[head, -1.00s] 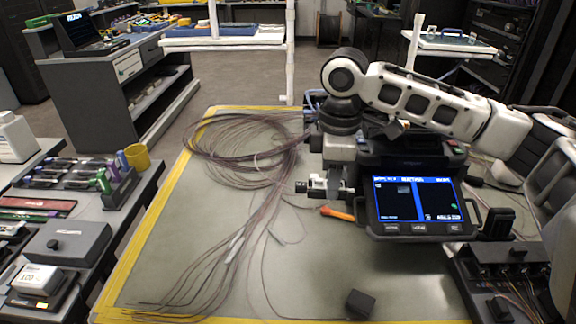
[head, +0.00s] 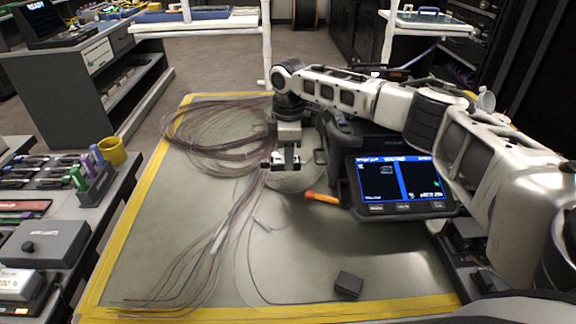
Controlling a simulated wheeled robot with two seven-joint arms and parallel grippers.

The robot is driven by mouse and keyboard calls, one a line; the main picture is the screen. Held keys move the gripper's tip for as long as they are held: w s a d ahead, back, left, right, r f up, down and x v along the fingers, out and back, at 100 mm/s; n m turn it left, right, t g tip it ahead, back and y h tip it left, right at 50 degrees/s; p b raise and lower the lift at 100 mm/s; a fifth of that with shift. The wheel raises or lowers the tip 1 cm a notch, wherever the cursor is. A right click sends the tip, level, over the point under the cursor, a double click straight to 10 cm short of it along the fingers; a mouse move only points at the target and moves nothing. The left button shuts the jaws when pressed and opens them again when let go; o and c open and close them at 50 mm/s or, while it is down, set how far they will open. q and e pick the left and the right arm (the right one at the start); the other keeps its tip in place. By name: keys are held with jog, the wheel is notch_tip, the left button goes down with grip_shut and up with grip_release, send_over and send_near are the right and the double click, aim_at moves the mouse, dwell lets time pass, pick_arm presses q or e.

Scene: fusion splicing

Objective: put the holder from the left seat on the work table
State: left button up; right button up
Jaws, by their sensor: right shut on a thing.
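The fusion splicer (head: 402,186) stands on the work table (head: 290,240), its screen lit blue. My right gripper (head: 285,162) is to the left of the splicer, above the far middle of the table. It is shut on the holder, which is small and mostly hidden between the fingers. I cannot tell whether the holder touches the table. Thin dark fibres run close to the gripper. The splicer's left seat is hidden from this side. My left gripper is not in view.
A coil of fibres (head: 205,135) lies on the table's left, with loose strands running forward. An orange-handled tool (head: 322,197) lies beside the splicer. A small dark block (head: 348,284) sits near the front. The middle of the table is mostly clear.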

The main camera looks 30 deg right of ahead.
jog(key=shift+w+f, duration=0.2)
jog(key=shift+d+f, duration=0.1)
jog(key=shift+f, duration=1.45)
jog(key=shift+f, duration=0.1)
jog(key=o, duration=1)
notch_tip(320, 180, up, 11)
jog(key=shift+r, duration=0.6)
